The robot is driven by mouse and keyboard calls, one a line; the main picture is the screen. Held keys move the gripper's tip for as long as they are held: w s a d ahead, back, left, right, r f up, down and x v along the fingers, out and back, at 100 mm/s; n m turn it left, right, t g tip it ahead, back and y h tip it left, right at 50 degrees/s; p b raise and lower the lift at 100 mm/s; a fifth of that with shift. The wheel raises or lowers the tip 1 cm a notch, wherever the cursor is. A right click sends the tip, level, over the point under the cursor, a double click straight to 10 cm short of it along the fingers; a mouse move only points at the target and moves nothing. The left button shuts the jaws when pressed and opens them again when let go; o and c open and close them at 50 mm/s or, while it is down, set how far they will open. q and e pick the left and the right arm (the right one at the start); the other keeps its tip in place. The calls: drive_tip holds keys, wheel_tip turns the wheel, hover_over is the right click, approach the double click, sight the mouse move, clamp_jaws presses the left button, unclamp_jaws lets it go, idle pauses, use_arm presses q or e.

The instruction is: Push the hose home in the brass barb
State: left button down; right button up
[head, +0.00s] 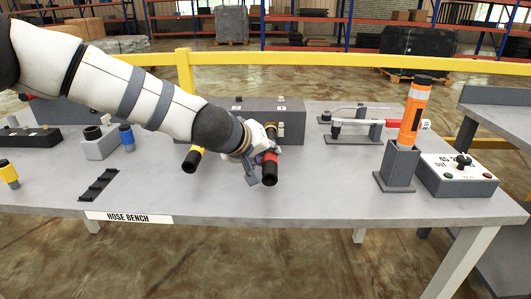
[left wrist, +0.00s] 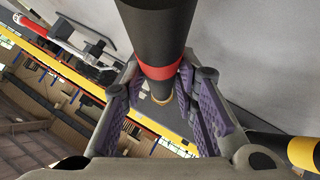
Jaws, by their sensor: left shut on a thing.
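My left gripper (head: 262,160) is at the front of a grey box (head: 240,104) on the hose bench. It is shut on a black hose with a red band (head: 269,171). In the left wrist view the red-banded hose (left wrist: 157,35) runs between the purple finger pads of the gripper (left wrist: 160,105). A small brass ring, the brass barb (left wrist: 162,98), shows at the hose's far end; how deep it sits in the hose is hidden. Brass also shows beside the gripper on the box front. My right gripper is out of view.
A yellow-banded black hose (head: 192,159) sticks out left of the gripper, close by. A black rack (head: 98,186) lies left. The front middle bench is clear.

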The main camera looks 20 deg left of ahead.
use_arm(q)
drive_tip(key=shift+w+a+f, duration=0.1)
drive_tip(key=shift+w, duration=0.3)
drive_tip(key=shift+w+a, duration=0.1)
drive_tip(key=shift+w, duration=0.2)
drive_tip(key=shift+w+a, duration=0.2)
drive_tip(key=shift+w, duration=0.45)
drive_tip(key=shift+w+a, duration=0.15)
drive_tip(key=shift+w, duration=0.45)
drive_tip(key=c, duration=1.2)
unclamp_jaws()
